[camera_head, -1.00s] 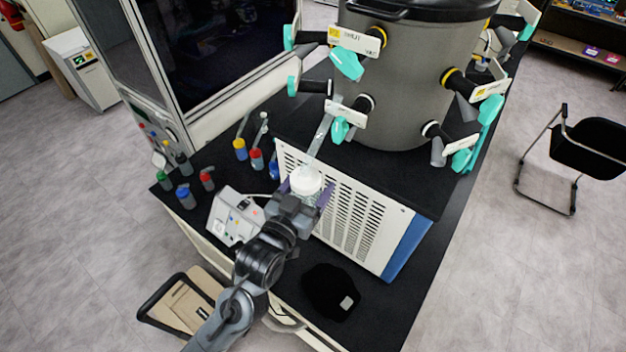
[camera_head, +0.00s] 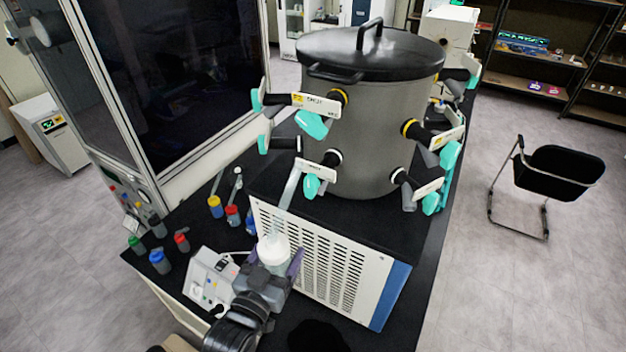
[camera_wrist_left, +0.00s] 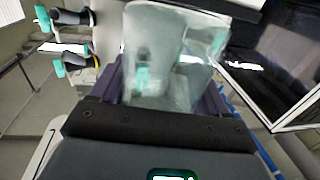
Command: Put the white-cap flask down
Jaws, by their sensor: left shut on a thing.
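The white-cap flask (camera_head: 273,249) is in my left gripper (camera_head: 276,270), in front of the vented front of the freeze dryer. Its white cap faces up in the head view, and a pale tube-like piece rises from it toward the dryer's valves. In the left wrist view the frosted, see-through flask body (camera_wrist_left: 165,55) fills the space between the two dark purple fingers (camera_wrist_left: 168,88). The gripper is shut on it. The flask's lower part is hidden by the gripper in the head view. My right gripper is not in view.
The freeze dryer (camera_head: 325,262) carries a grey drum (camera_head: 372,130) with several teal-tipped valves. Small bottles with yellow (camera_head: 214,201), red (camera_head: 233,211), blue (camera_head: 157,256) and green (camera_head: 134,241) caps stand on the black bench. A white device (camera_head: 208,280) is left of my gripper.

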